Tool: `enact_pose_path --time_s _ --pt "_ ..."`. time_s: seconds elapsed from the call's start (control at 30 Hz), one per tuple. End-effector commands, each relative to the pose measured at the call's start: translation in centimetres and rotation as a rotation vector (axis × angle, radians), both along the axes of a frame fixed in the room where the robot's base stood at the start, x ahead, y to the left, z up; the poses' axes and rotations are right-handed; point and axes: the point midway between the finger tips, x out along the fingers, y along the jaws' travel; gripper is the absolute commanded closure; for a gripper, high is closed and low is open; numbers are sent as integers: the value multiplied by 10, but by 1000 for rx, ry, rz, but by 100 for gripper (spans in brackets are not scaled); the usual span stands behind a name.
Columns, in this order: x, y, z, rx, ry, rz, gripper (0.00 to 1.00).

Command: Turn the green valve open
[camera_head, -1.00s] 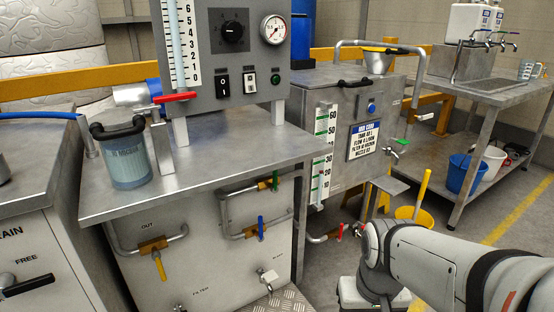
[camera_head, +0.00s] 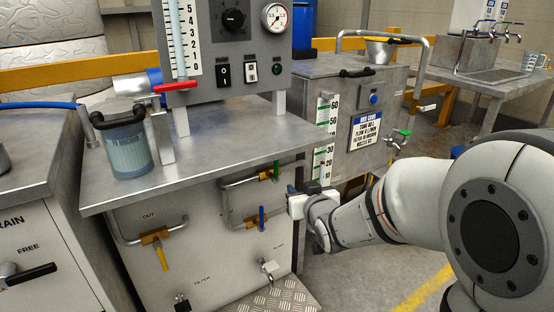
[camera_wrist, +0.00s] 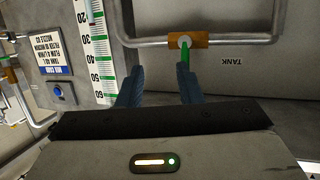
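The green valve (camera_head: 276,171) sits on the upper pipe of the cabinet front, under the steel worktop. Its handle stands vertical, across the horizontal pipe. The wrist view shows the scene upside down; there the green handle (camera_wrist: 185,57) hangs from a brass body (camera_wrist: 198,40) beside the TANK label. My gripper (camera_wrist: 160,78) is open, its two blue fingers apart. The handle lies just beyond the tip of the right-hand finger; I cannot tell if they touch. In the head view, my gripper (camera_head: 291,189) is at the cabinet's right edge, just right of and below the valve.
A blue-handled valve (camera_head: 262,217) is on the pipe below, and a yellow-handled valve (camera_head: 160,250) is to the left. A tap (camera_head: 269,269) sticks out low. The worktop (camera_head: 215,150) overhangs the valves. The tank (camera_head: 365,100) at right has another green-handled tap (camera_head: 402,133).

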Motion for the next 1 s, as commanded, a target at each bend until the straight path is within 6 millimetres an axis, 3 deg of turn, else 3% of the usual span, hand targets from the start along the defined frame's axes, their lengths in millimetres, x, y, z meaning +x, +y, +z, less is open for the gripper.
enact_pose_path --time_s 0.1,0.3,0.7,1.0 --pt "8 21 15 48 -123 55 68" --pt "14 37 28 90 -219 96 68" --pt "66 60 28 93 -226 98 68" --pt "83 67 30 92 -224 98 68"
